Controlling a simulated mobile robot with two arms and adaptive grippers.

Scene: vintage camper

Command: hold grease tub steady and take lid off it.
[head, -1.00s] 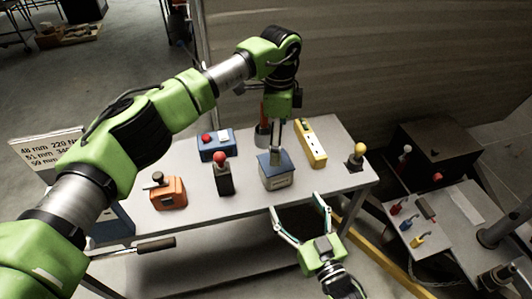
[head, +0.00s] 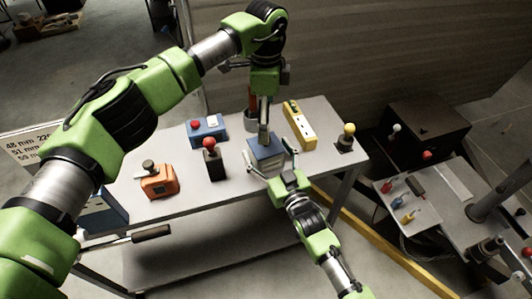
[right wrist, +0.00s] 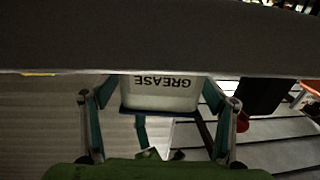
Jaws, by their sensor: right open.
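The grease tub (head: 268,166) stands on the grey workbench near its front edge, with its blue lid (head: 254,153) on top. In the right wrist view the pale tub (right wrist: 160,95) appears upside down, with its GREASE lettering facing me. My right gripper (head: 269,158) is at the tub's front, its open fingers on either side of it; contact is not clear. My left gripper (head: 264,137) points straight down with its tips at the lid. Its fingers show nearly edge-on, so I cannot tell whether they grip the lid.
A red-knobbed black lever block (head: 212,164), a blue box with a red button (head: 207,131) and an orange device (head: 158,184) stand left of the tub. A yellow socket strip (head: 299,125) and a yellow-knobbed lever (head: 346,137) stand right. The workbench (head: 240,196) is bare in front.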

